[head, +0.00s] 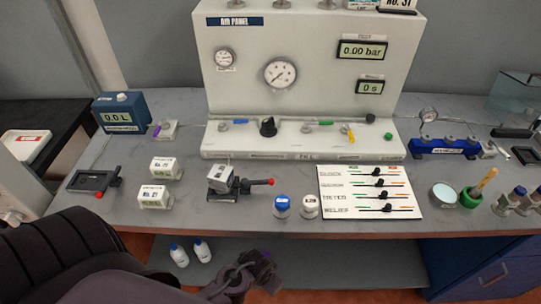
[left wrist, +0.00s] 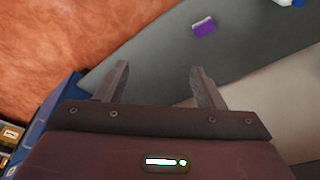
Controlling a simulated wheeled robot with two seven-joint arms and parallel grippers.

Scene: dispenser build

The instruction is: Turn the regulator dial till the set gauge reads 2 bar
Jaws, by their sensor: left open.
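The regulator dial, a black knob (head: 268,126), stands on the front ledge of the white air panel (head: 240,95). A large round gauge (head: 281,73) is on the panel face above it and a smaller one (head: 225,58) is at upper left. Their labels and needle readings are too small to read, so I cannot tell which is the set gauge. My left gripper (head: 262,268) is below the table's front edge, well apart from the dial. In the left wrist view its two fingers (left wrist: 160,72) are spread and empty. My right gripper is not in view.
Displays read 0.00 bar (head: 362,48) and 0 s (head: 370,87). Blue, green and yellow valve handles flank the dial. A clamp with a red-tipped lever (head: 240,185), bottles (head: 281,204) and a slider board (head: 410,207) stand in front. A lower shelf (head: 330,265) holds two bottles.

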